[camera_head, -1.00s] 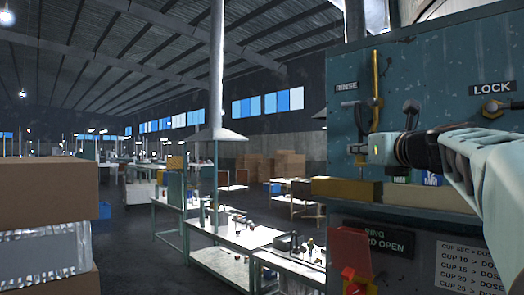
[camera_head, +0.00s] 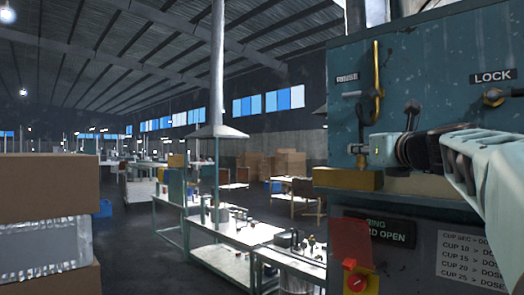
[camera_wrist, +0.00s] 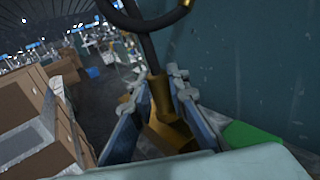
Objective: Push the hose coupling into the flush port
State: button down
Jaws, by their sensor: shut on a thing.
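My gripper (camera_head: 378,150) is in front of the teal panel (camera_head: 440,50), at the right of the head view. In the wrist view my gripper (camera_wrist: 160,105) has its fingers on both sides of a brass hose coupling (camera_wrist: 160,95) and is shut on it. A dark hose (camera_wrist: 147,45) rises from the coupling and bends near the top of the picture. A dark hose (camera_head: 361,122) also hangs above my gripper in the head view. I cannot pick out the flush port or tell whether the coupling touches it.
A brass pipe (camera_head: 376,70) and a LOCK fitting (camera_head: 493,97) are on the panel. A yellowish block (camera_head: 345,180) sits below my gripper. A red part (camera_head: 352,245) is lower down.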

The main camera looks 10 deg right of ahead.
jog(key=shift+f, duration=0.35)
jog(key=c, duration=1.8)
grip_release()
jog(key=shift+r, duration=0.1)
jog(key=shift+r, duration=4.95)
